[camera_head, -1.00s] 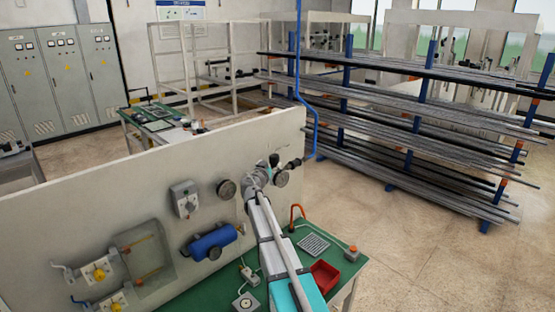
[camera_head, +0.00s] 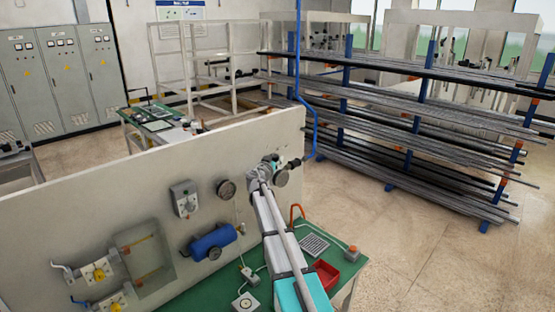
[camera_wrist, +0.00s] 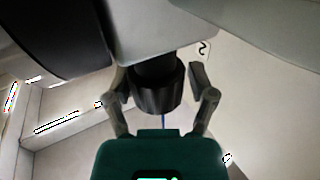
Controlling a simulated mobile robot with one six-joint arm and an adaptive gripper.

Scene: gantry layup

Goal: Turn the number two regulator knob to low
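The black ribbed knob (camera_wrist: 158,92) hangs under a pale grey regulator body (camera_wrist: 160,28) in the wrist view. A "2" label (camera_wrist: 203,48) shows upside down on the pale panel beside it. My gripper (camera_wrist: 160,84) is open, with one finger on each side of the knob. A gap shows at the right finger; I cannot tell whether the left finger touches. In the head view my gripper (camera_head: 264,173) is at the panel's right end, by a round gauge (camera_head: 281,178). There my wrist hides most of the regulator and its knob.
The upright panel (camera_head: 90,200) carries another gauge (camera_head: 226,189), a grey switch box (camera_head: 185,198) and a blue cylinder (camera_head: 212,241). Pipe racks (camera_head: 420,130) stand behind, with clear floor at right.

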